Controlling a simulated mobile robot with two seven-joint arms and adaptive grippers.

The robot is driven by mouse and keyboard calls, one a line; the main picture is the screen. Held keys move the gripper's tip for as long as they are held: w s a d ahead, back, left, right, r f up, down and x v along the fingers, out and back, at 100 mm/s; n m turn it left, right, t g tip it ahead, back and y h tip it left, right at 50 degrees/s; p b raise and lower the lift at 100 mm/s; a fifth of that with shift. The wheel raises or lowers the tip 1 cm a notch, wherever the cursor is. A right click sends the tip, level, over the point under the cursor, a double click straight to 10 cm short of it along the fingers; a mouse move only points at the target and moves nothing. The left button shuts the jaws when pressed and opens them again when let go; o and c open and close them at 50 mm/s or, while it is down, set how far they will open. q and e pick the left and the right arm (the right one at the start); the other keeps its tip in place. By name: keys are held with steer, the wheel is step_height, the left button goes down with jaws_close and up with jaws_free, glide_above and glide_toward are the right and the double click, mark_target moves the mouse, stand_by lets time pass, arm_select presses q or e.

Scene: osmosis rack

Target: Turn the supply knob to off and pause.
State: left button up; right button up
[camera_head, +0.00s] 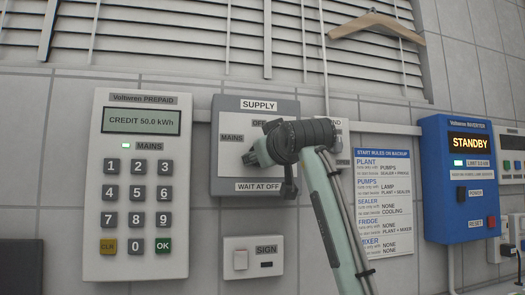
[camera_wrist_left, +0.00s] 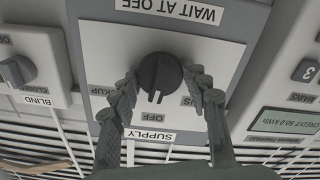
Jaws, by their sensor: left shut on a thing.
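The supply panel (camera_head: 228,170) is a grey-framed plate on the wall with MAINS and OFF labels and a WAIT AT OFF sign. In the head view my left wrist covers its knob. In the left wrist view, which is upside down, the round dark supply knob (camera_wrist_left: 160,76) shows with its pointer marks toward the OFF label (camera_wrist_left: 152,117). My left gripper (camera_wrist_left: 166,82) has its fingers on either side of the knob and is shut on it. My right gripper is in neither view.
A prepaid meter (camera_head: 143,190) with a keypad reads CREDIT 50.0 kWh, left of the panel. A blue inverter (camera_head: 462,180) at right shows STANDBY. A sign switch (camera_head: 252,257) sits below. A blind knob (camera_wrist_left: 17,72) is beside the panel in the wrist view.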

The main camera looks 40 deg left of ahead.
arm_select(q)
steer(key=shift+n, duration=0.8)
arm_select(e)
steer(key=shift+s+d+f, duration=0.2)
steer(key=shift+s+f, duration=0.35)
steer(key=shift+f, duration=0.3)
arm_select(q)
steer(key=o, duration=1.2)
steer(key=shift+c, duration=0.2)
steer(key=shift+s, duration=0.1)
steer(key=v, duration=1.2)
